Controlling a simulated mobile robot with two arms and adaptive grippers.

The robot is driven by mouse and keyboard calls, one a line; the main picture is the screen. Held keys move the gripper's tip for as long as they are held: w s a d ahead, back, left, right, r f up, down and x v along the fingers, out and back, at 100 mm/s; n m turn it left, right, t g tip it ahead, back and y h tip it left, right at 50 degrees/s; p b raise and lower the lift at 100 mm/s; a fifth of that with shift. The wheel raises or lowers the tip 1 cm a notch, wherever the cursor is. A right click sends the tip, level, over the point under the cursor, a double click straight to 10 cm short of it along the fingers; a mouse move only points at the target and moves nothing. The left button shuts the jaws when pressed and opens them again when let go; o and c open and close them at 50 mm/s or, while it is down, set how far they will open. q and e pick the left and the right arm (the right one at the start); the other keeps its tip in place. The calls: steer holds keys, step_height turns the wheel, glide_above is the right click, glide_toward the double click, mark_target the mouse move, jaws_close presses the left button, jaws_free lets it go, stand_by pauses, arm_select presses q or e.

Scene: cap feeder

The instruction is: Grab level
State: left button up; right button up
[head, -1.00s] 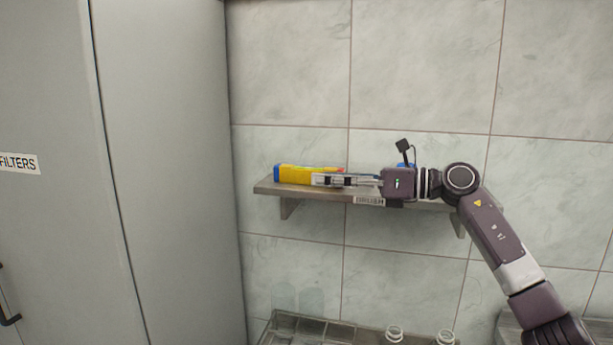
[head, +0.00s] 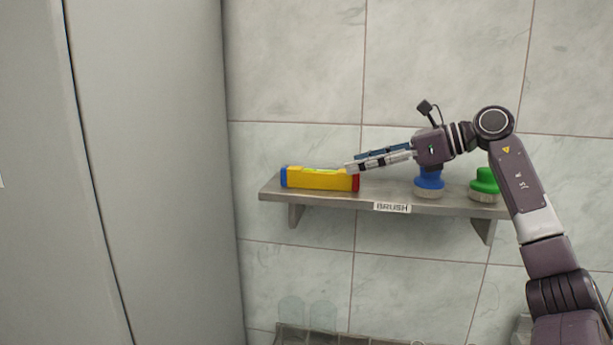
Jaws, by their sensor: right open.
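The level (head: 318,179) is a yellow bar with a blue left end, a red right end and a greenish vial on top. It lies on the left part of the wall shelf (head: 340,200). My right gripper (head: 352,163) is open and comes in from the right. Its fingertips are at the level's right end, slightly above it, and overlap it in the picture. I cannot tell whether they touch it. My left gripper is not in view.
A blue brush (head: 429,182) and a green brush (head: 484,185) stand on the shelf's right part, under my right arm. A BRUSH label (head: 392,207) is on the shelf's front edge. A tall grey cabinet (head: 150,170) stands at left. Glass containers (head: 322,315) are below.

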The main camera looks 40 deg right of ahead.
mark_target(322, 169)
steer(key=shift+w+r, duration=0.1)
steer(key=shift+w, duration=0.05)
steer(key=w+a+p, duration=0.2)
steer(key=shift+w+f+p, duration=0.2)
steer(key=shift+f+p, duration=0.1)
steer(key=shift+p+x, duration=0.8)
steer(key=shift+x, duration=0.4)
steer(key=shift+p+x, duration=0.3)
steer(key=shift+x, duration=0.65)
steer(key=shift+s, duration=0.1)
steer(key=c, duration=0.8)
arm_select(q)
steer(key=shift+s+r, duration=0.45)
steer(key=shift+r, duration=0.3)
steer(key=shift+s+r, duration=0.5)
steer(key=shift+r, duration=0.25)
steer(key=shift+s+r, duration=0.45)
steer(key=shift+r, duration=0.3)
arm_select(e)
jaws_close()
